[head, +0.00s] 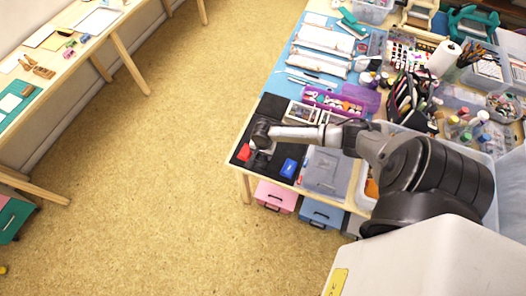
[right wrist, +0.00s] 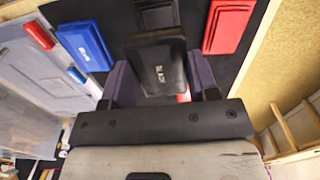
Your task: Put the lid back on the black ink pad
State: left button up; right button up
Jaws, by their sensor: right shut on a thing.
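My right gripper (head: 259,147) reaches down at the front left corner of the table, over a black mat (head: 268,107). Beyond the lid, at the top edge, is another dark box-like piece (right wrist: 155,14), probably the black ink pad, partly cut off. I cannot tell whether the lid touches it. My left gripper is not in view.
A red ink pad (right wrist: 229,25) lies right of the lid and a blue one (right wrist: 84,45) left of it. Small red (right wrist: 40,35) and blue (right wrist: 77,75) pieces lie farther left, by a grey translucent box (head: 326,172). The table edge is close by. Craft supplies crowd the table behind.

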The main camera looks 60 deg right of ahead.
jog(key=shift+f+b, duration=0.75)
jog(key=shift+f, duration=0.85)
jog(key=shift+f+b, duration=0.5)
jog(key=shift+f, duration=0.65)
jog(key=shift+p, duration=0.3)
jog(key=shift+f, duration=0.1)
jog(key=shift+p, duration=0.4)
jog(key=shift+f, duration=0.25)
